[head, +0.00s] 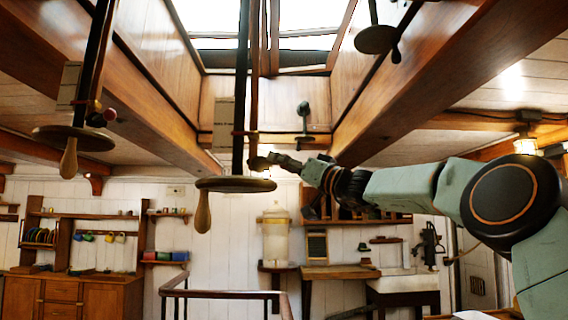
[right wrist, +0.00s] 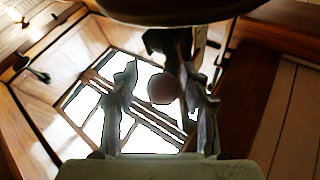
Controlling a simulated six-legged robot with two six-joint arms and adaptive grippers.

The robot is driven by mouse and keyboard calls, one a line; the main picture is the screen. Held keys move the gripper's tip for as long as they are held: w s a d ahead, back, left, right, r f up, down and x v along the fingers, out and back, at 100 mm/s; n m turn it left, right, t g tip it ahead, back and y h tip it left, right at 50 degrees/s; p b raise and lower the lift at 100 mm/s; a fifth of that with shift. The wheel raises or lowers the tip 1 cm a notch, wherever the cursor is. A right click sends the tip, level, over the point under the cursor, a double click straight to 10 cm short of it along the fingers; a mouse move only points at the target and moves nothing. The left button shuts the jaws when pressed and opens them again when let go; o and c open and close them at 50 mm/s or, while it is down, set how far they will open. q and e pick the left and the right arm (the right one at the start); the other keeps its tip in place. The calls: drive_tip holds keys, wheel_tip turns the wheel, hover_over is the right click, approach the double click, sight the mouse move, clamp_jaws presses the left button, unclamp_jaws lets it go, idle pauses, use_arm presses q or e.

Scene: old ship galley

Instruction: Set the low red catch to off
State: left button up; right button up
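A red-knobbed catch (head: 108,115) sticks out to the right of the left hanging post, just above its round wooden disc (head: 75,138). A brownish knob (head: 258,163) is on the middle post, above its own disc (head: 236,185). My right gripper (head: 277,160) reaches in from the right with its fingers at this brownish knob. In the right wrist view a dull reddish ball (right wrist: 163,88) shows between the open fingers of my right gripper (right wrist: 163,100), with a gap on its left side. Whether the fingers touch it is unclear. My left gripper is not in view.
Another disc (head: 375,40) with a dark knob hangs at the upper right. A dark green knob (head: 303,108) shows behind the middle post. Wooden beams (head: 440,70) flank the skylight. A railing (head: 225,294) and a cabinet (head: 75,290) are below.

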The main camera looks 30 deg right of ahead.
drive_tip(key=shift+s+a+r, duration=0.25)
drive_tip(key=shift+s+a, duration=0.05)
drive_tip(key=shift+s, duration=0.05)
drive_tip(key=c, duration=0.3)
drive_tip(key=shift+w+d+f, duration=0.1)
drive_tip(key=shift+d+f, duration=0.05)
drive_tip(key=shift+d, duration=0.25)
drive_tip(key=c, duration=0.3)
drive_tip(key=shift+a, duration=0.2)
clamp_jaws()
drive_tip(key=shift+d, duration=0.1)
drive_tip(key=shift+r, duration=0.2)
